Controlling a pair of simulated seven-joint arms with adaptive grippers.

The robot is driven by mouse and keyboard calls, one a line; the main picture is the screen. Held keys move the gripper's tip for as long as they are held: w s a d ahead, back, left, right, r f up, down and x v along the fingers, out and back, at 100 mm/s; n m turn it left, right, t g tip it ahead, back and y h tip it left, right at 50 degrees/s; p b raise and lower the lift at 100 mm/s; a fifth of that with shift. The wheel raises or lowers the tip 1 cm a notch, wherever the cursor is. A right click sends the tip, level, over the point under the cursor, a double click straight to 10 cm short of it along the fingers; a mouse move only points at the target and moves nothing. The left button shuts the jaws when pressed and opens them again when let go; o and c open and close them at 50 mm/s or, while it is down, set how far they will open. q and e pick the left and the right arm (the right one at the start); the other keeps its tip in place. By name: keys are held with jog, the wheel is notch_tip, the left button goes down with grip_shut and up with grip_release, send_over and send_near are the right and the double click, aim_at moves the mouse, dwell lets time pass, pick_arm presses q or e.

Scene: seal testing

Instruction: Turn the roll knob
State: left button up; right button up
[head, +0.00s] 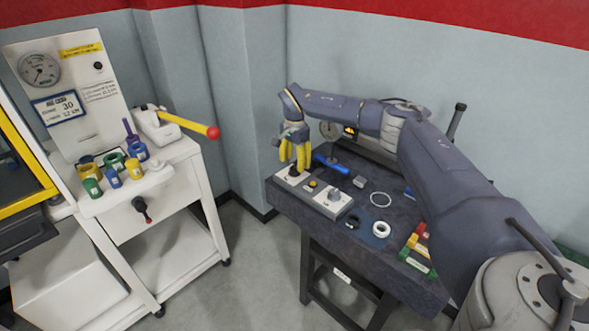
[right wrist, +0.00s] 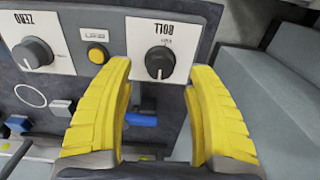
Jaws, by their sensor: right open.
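The roll knob (right wrist: 160,62) is a black round knob on a white plate labelled ROLL, which appears upside down in the right wrist view. My right gripper (head: 293,163) points down over the left end of the dark bench in the head view. Its yellow fingers (right wrist: 158,68) are open, one on each side of the roll knob in the right wrist view. I cannot tell whether they touch it. In the head view the fingers partly cover the roll plate. My left gripper is not in view.
Beside it are a yellow button (right wrist: 97,54) and the ZERO knob (right wrist: 33,53). A blue-handled part (head: 330,163) lies close behind the gripper. A white ring (head: 381,229) and coloured blocks (head: 416,247) lie further right. A white cart (head: 180,167) with coloured fittings stands left, across a floor gap.

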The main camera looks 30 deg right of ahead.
aim_at(294, 168)
jog(key=shift+f, duration=1.65)
grip_shut()
